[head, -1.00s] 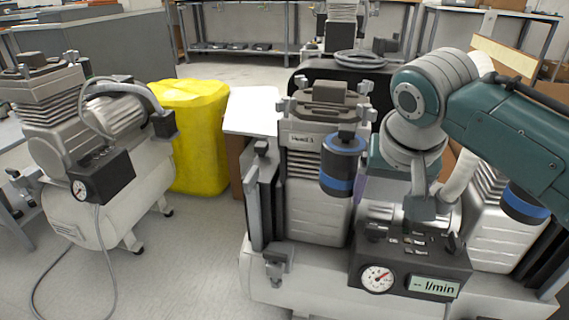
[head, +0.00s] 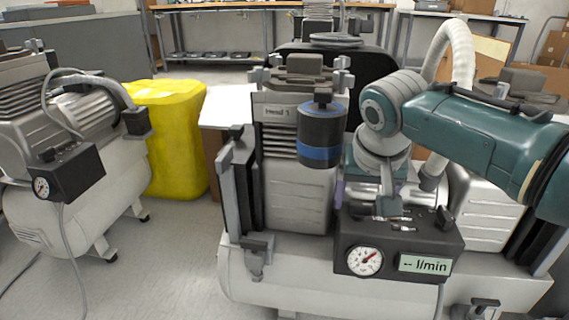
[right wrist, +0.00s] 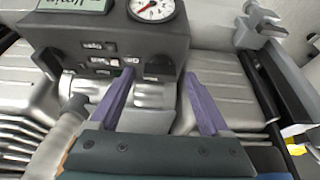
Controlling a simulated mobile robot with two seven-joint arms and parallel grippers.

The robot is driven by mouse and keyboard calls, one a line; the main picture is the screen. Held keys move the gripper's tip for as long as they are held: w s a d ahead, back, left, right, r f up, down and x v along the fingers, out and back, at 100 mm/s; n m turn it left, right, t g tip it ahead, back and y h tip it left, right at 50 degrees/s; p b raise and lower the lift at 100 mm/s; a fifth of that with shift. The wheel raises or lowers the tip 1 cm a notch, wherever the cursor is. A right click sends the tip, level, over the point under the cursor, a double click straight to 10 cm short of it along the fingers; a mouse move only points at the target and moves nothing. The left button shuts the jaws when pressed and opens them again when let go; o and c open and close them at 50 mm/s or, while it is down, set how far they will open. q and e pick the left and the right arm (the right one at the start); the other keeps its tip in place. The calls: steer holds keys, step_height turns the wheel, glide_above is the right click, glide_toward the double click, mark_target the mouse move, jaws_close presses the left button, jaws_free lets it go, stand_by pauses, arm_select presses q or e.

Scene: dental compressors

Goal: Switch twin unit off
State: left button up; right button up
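The twin unit is a large compressor with a white tank (head: 290,285) and two ribbed grey heads, one labelled "Head 1" (head: 297,190). Its black control box (head: 345,247) has a round gauge (head: 365,261) and an "l/min" display (head: 424,264) on the front. Small switches (right wrist: 100,60) and a dark knob (right wrist: 158,68) show on the box in the right wrist view. My right gripper (right wrist: 160,80) is open and empty, its two purple fingers pointing at the box. My left gripper is out of view.
Another compressor (head: 75,190) with its own gauge box stands at left, a hose hanging from it. A yellow bin (head: 170,145) stands between the two units. A blue-banded filter canister (head: 321,135) is close left of my right arm. Bare floor shows at lower left.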

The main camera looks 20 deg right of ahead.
jaws_close()
stand_by(0.4)
